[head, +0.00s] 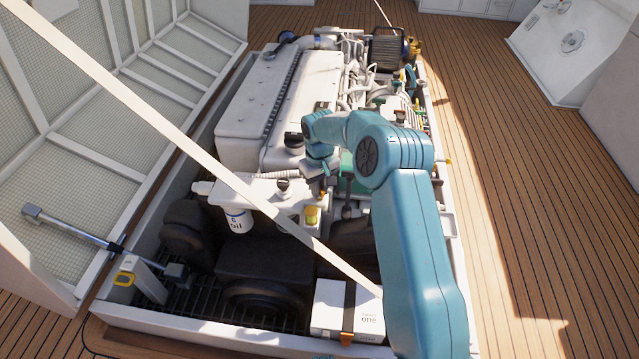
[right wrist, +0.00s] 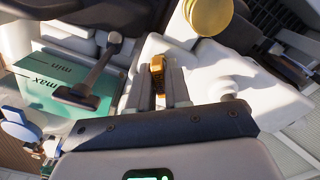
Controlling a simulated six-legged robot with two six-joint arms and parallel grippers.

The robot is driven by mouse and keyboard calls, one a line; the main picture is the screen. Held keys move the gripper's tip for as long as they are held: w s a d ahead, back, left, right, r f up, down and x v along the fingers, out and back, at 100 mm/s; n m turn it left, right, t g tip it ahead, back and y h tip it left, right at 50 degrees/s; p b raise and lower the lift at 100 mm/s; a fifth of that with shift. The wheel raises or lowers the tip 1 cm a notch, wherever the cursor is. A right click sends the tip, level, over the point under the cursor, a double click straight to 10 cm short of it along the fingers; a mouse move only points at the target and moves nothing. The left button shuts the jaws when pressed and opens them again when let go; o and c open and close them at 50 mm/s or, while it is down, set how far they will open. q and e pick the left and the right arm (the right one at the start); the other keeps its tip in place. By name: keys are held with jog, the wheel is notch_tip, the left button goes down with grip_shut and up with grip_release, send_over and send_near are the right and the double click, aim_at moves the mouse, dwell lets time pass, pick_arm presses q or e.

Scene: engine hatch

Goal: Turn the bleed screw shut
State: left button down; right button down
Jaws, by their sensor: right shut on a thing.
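The bleed screw (right wrist: 157,68) is a small brass-coloured piece in the right wrist view. It sits between the two grey fingers of my right gripper (right wrist: 160,82), which are shut on it. Its lower part and its turned position are hidden by the fingers. In the head view my right gripper (head: 317,182) reaches down by the near end of the white engine (head: 275,95). My left gripper is not in view.
A yellow cap (right wrist: 208,15) is just beyond the fingers. A green tank marked min and max (right wrist: 62,85) and a dark T-shaped handle (right wrist: 92,75) lie to the left. A white oil filter (head: 238,220), a white box (head: 345,312) and a diagonal pale strap (head: 205,155) are nearby.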

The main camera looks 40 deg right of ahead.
jog(key=m, duration=0.3)
jog(key=shift+m+p, duration=0.3)
jog(key=shift+p, duration=0.1)
jog(key=shift+m, duration=1.7)
jog(key=c, duration=1.1)
grip_release()
notch_tip(320, 180, up, 16)
jog(key=p, duration=0.4)
jog(key=shift+r+p, duration=0.2)
jog(key=shift+p, duration=0.1)
